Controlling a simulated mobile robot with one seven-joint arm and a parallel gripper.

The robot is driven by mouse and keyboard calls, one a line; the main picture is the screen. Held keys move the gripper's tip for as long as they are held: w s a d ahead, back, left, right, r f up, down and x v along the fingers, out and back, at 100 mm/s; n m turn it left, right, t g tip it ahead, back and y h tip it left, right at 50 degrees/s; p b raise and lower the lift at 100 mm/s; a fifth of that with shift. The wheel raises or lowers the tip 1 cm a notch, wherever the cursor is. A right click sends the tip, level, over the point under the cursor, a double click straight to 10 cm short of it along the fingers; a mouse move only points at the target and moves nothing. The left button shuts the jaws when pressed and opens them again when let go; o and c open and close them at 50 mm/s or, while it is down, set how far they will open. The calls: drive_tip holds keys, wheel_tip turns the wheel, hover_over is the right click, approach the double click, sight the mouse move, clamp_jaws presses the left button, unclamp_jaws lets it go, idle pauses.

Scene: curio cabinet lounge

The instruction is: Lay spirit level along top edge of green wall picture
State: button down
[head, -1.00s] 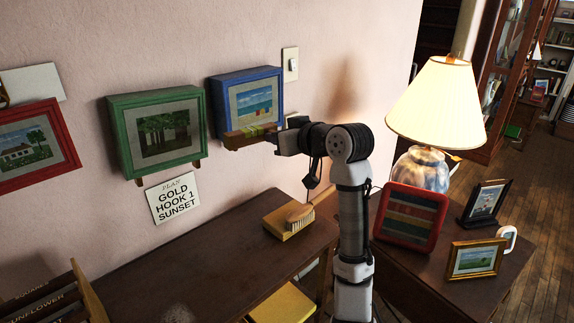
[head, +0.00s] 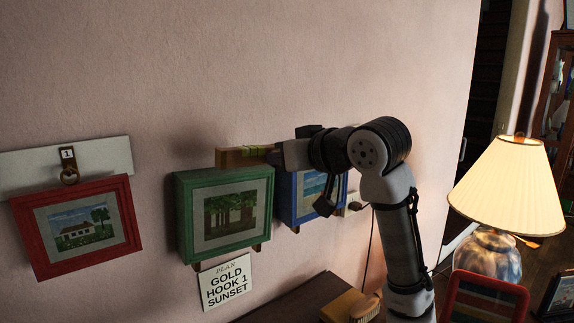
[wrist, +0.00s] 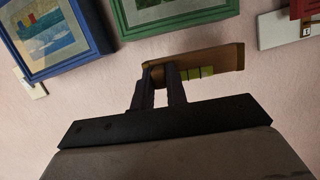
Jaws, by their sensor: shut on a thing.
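The green wall picture (head: 225,211) hangs in the middle of the wall, a deep green frame around a scene of trees. It also shows in the wrist view (wrist: 185,18), cut off at the top. The spirit level (head: 236,157), a short wooden bar with a yellow-green vial, is at the height of the green frame's top edge in the head view. Whether it touches the frame I cannot tell. My gripper (head: 274,156) is shut on the level near its right end. In the wrist view the two fingers grip the level (wrist: 215,61) near its left end.
A red-framed picture (head: 75,226) hangs at left below a pale board (head: 35,163) with hook 1. A blue-framed picture (head: 309,192) hangs close right of the green one. A plan card (head: 225,283) is below. A lit lamp (head: 511,190) stands at right.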

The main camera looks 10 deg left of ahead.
drive_tip(key=shift+b+x, duration=0.5)
drive_tip(key=shift+x, duration=4.7)
drive_tip(key=shift+d+f, duration=0.1)
drive_tip(key=shift+f, duration=0.4)
drive_tip(key=c, duration=1.3)
unclamp_jaws()
drive_tip(key=shift+d, duration=0.1)
